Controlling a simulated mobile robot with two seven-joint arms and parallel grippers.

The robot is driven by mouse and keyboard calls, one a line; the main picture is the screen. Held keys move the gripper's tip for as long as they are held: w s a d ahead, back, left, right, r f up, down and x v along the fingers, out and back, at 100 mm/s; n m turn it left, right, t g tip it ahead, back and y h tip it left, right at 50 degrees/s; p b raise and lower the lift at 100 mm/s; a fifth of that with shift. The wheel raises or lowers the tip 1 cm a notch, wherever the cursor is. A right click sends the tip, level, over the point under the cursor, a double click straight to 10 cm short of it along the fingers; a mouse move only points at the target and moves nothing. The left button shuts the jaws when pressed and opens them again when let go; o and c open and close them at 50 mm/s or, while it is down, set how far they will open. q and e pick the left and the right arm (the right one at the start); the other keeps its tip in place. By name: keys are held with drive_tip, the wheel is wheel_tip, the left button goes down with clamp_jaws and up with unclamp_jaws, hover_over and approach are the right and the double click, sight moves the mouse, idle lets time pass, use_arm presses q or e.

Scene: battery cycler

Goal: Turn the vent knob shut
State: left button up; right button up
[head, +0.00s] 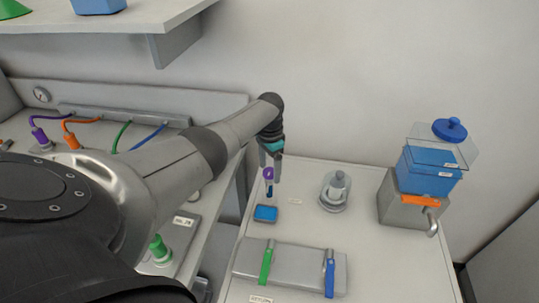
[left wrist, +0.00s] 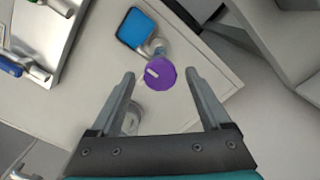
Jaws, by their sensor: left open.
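The vent knob appears to be the purple round knob (left wrist: 160,72) with a short white mark on its face, on a thin stem beside a blue square (left wrist: 136,28). In the head view the purple knob (head: 268,174) shows just below the fingers of my left gripper (head: 271,160). In the left wrist view my left gripper (left wrist: 160,76) is open, with one finger on each side of the knob and gaps on both sides. I cannot tell whether the fingertips are level with the knob in depth. My right gripper is out of view.
A grey stand with a cylinder (head: 337,191) and a blue box (head: 428,172) on a grey block with a metal tap are to the right. A grey block (head: 300,263) with green and blue handles lies in front. A shelf (head: 120,20) overhangs at upper left.

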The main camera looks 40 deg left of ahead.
sight(269, 171)
use_arm(q)
wheel_tip(269, 171, up, 15)
drive_tip(key=p, duration=0.2)
drive_tip(key=shift+p, duration=0.3)
drive_tip(key=shift+r, duration=0.1)
idle(0.3)
